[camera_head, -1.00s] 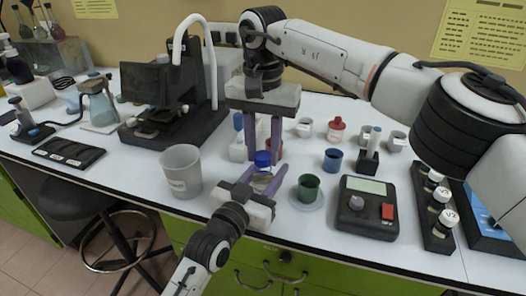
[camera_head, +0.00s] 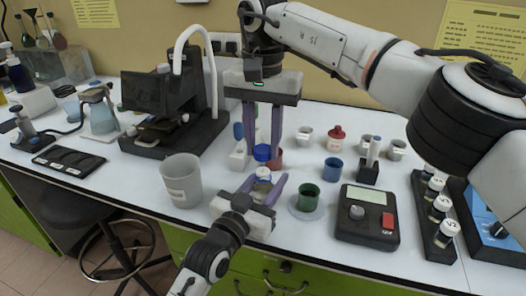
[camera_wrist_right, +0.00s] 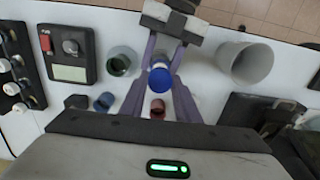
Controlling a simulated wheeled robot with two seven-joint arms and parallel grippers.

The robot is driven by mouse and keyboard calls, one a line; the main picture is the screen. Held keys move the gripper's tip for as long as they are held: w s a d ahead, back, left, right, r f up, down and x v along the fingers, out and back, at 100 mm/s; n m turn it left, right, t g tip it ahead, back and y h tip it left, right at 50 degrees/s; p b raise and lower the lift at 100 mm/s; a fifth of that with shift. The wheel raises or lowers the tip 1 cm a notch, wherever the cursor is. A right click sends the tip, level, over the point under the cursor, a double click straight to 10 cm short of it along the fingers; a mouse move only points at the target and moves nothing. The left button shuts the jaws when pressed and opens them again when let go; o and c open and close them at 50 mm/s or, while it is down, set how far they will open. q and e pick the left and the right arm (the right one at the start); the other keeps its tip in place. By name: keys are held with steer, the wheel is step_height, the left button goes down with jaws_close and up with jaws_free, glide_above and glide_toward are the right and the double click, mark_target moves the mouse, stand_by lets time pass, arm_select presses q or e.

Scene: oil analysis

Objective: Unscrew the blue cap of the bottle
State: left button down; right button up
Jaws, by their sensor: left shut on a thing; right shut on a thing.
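The bottle (camera_head: 263,174), small with a pale top, stands between the fingers of my left gripper (camera_head: 264,185), which is shut on it from the front. The blue cap (camera_head: 262,153) is between the fingertips of my right gripper (camera_head: 263,148), which points down from above and is shut on it. The cap sits above the bottle's pale neck and appears apart from it. In the right wrist view the blue cap (camera_wrist_right: 160,78) hides most of the bottle, with the left gripper's purple fingers on both sides.
A grey beaker (camera_head: 182,182) stands to the left. A red cup (camera_head: 275,160) is close behind the cap, and a blue cup (camera_head: 333,169) stands behind the green one.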

arm_select(q)
steer(key=c, duration=1)
jaws_free()
steer(key=shift+c, duration=0.2)
